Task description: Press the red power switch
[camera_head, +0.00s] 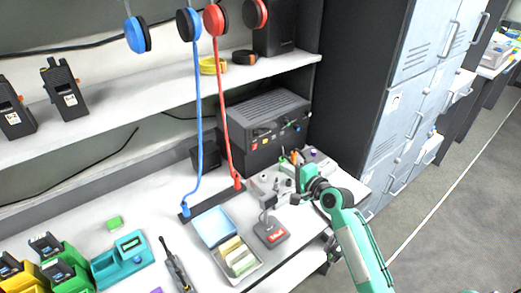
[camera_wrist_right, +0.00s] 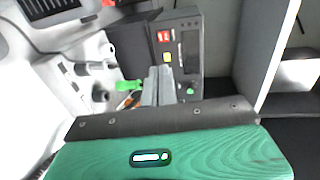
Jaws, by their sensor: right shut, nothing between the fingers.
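The red power switch (camera_wrist_right: 163,36) is on the front panel of a black power unit (camera_wrist_right: 187,38) in the right wrist view. In the head view the unit (camera_head: 265,106) stands on the bench below the shelf, and a small red spot on its front looks like the switch (camera_head: 255,132). My right gripper (camera_head: 287,163) is in front of the unit. In the right wrist view its fingers (camera_wrist_right: 160,72) are closed together, pointing at the panel, with the switch beyond their tips. Contact with the panel cannot be told. My left gripper is not in view.
A yellow button (camera_wrist_right: 167,57) and a green button (camera_wrist_right: 190,90) are near the switch. Red and blue cables hang left of the unit. Grey lockers (camera_head: 405,110) are on the right.

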